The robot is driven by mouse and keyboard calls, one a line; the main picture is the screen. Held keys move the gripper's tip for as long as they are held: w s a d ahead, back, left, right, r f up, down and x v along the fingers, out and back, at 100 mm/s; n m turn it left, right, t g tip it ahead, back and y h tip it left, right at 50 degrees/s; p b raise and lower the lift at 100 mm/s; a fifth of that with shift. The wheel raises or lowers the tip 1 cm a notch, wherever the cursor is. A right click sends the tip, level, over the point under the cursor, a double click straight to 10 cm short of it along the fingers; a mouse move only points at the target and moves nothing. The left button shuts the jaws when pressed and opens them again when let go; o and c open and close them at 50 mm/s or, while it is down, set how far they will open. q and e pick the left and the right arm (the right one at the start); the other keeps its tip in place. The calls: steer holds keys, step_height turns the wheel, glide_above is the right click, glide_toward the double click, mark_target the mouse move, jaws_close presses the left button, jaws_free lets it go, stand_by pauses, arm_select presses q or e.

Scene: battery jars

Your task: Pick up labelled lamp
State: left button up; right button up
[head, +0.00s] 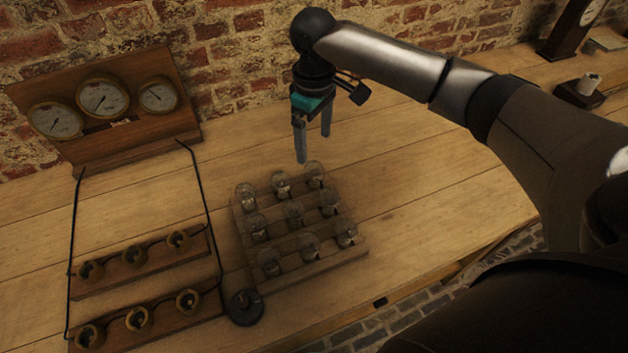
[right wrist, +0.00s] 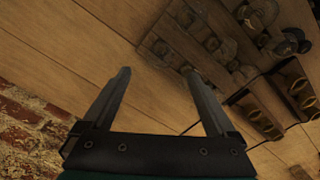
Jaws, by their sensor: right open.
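Several clear glass lamps stand upright in rows in a stepped wooden rack (head: 350,252) in the middle of the bench; one lamp (head: 314,172) is in the back row at the right. I cannot make out a label on any lamp. My right gripper (head: 313,148) hangs fingers down above and behind the back row, open and empty, apart from the lamps. In the right wrist view its two fingers (right wrist: 157,80) are spread, with bare bench between them and the rack (right wrist: 165,50) beyond. My left gripper is not in view.
Two wooden strips with round brass sockets (head: 139,318) lie left of the rack, joined by black wires to a board with three gauges (head: 104,98). A dark round object (head: 243,307) sits by the rack's front left corner. The bench right of the rack is clear.

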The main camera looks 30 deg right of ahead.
mark_target(315, 164)
steer(key=shift+f, duration=1.25)
step_height(315, 164, down, 4)
steer(key=shift+s+f+b, duration=0.1)
steer(key=shift+f+b, duration=0.15)
steer(key=shift+b, duration=0.55)
steer(key=shift+f, duration=0.3)
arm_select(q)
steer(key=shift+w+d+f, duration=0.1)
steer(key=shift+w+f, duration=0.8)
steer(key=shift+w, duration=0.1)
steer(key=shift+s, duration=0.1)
arm_select(e)
steer(key=c, duration=0.3)
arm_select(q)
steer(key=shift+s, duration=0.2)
arm_select(e)
jaws_close()
